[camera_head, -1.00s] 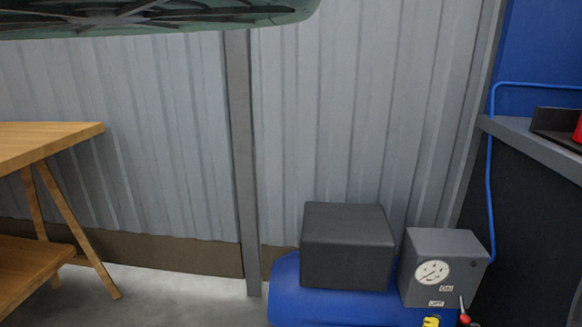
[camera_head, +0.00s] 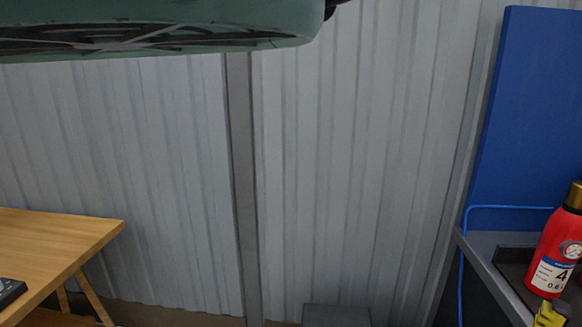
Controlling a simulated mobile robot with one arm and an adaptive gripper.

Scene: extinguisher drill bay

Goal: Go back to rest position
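My gripper is not in view. No object is named by the task. A large rounded green thing (camera_head: 200,40) with a dark ribbed underside hangs across the top left of the head view. I cannot tell what it is. A small dark piece shows at its right end, cut off by the top edge.
A red cylinder (camera_head: 556,255) with a gauge and label stands on a grey shelf (camera_head: 487,258) at right, beside a yellow part (camera_head: 548,314). A wooden table (camera_head: 70,245) is at left. A dark box (camera_head: 337,315) shows at the bottom before the corrugated wall (camera_head: 340,160).

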